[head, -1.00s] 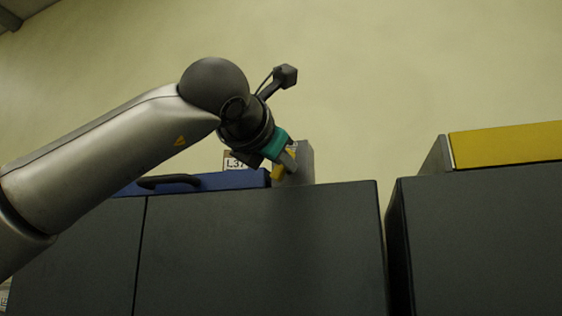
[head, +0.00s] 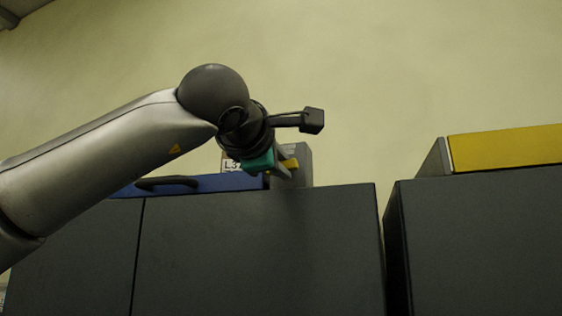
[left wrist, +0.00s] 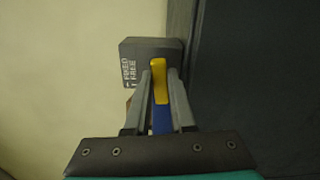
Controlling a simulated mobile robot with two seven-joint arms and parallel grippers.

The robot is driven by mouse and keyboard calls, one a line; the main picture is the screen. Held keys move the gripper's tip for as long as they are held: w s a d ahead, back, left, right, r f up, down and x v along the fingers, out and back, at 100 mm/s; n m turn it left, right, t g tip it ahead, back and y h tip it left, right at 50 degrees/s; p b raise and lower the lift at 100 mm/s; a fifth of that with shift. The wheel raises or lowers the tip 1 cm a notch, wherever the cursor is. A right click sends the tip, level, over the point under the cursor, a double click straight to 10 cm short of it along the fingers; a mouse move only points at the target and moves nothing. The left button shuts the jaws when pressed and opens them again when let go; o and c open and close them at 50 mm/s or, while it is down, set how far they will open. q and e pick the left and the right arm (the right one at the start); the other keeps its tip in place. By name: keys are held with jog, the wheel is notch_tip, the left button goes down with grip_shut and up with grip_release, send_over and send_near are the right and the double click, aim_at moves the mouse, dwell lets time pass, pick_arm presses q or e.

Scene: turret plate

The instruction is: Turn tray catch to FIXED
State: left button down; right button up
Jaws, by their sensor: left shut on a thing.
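The tray catch, a small yellow lever (head: 291,163), sits on the near face of a grey block (head: 306,164) at the right end of the blue tray (head: 222,182). My left gripper (head: 284,168) is shut on the yellow lever. In the left wrist view the lever (left wrist: 160,82) lies between the two grey fingers (left wrist: 161,100), in front of the grey block (left wrist: 138,48). The block carries the words FIXED and FREE to the left of the lever. I cannot tell which word the lever stands at. My right gripper is not in view.
The tray lies on a dark grey cabinet (head: 262,245), with a black handle (head: 168,182) on its front. A white label (head: 229,163) stands behind it, partly hidden. A second cabinet (head: 485,245) with a yellow-fronted box (head: 510,148) stands right, across a narrow gap.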

pick_arm(q)
jog(key=shift+m, duration=0.6)
jog(key=c, duration=0.8)
grip_release()
jog(key=shift+o, duration=0.2)
jog(key=shift+s, duration=0.15)
jog(key=b+v, duration=0.5)
jog(key=v, duration=1)
